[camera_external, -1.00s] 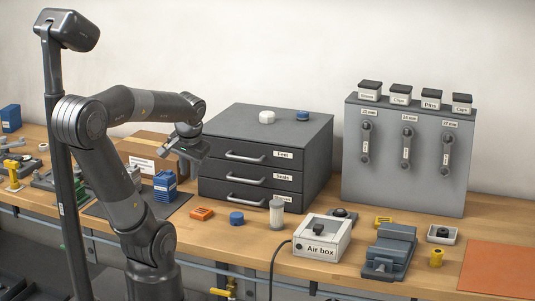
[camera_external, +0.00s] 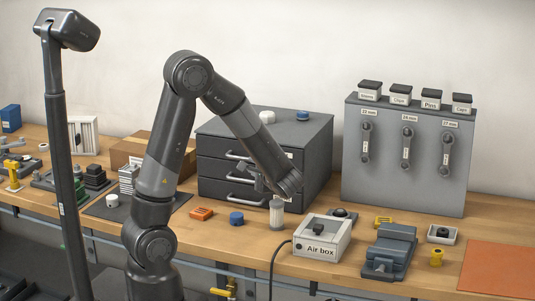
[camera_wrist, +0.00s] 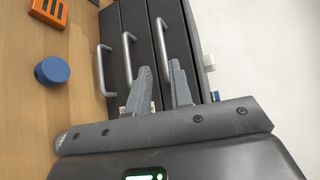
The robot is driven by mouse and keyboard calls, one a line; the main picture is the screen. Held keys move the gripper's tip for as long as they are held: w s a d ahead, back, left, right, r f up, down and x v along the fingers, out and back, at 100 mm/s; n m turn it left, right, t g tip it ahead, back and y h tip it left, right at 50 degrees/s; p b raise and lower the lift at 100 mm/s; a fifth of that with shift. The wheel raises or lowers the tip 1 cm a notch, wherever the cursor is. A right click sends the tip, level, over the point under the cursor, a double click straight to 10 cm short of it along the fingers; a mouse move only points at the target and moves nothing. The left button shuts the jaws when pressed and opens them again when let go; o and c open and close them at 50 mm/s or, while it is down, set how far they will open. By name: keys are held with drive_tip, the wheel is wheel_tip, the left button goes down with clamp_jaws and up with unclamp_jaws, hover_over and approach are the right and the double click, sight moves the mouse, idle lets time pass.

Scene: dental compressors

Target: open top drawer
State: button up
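The dark grey drawer cabinet (camera_external: 318,165) stands on the bench with three drawers, all shut as far as I see. The top drawer's silver bar handle (camera_external: 238,156) shows at its left part; the arm hides some of the front. In the wrist view, which is turned sideways, the top handle (camera_wrist: 162,38) is the rightmost of three. My gripper (camera_wrist: 160,88) is open and empty, its two fingers apart and pointing at the cabinet front. The top handle lies ahead, roughly in line with the space between the fingers; I see no contact. In the external view my gripper (camera_external: 256,180) is before the drawer fronts.
The white air box (camera_external: 322,240) is to the right. A white cap (camera_external: 267,117) and a blue cap (camera_external: 303,115) sit on the cabinet.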

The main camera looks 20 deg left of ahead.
sight(244, 159)
drive_tip(key=x, duration=1)
drive_tip(key=shift+w+d, duration=0.15)
drive_tip(key=shift+w, duration=0.4)
clamp_jaws()
drive_tip(key=shift+s+f, duration=0.1)
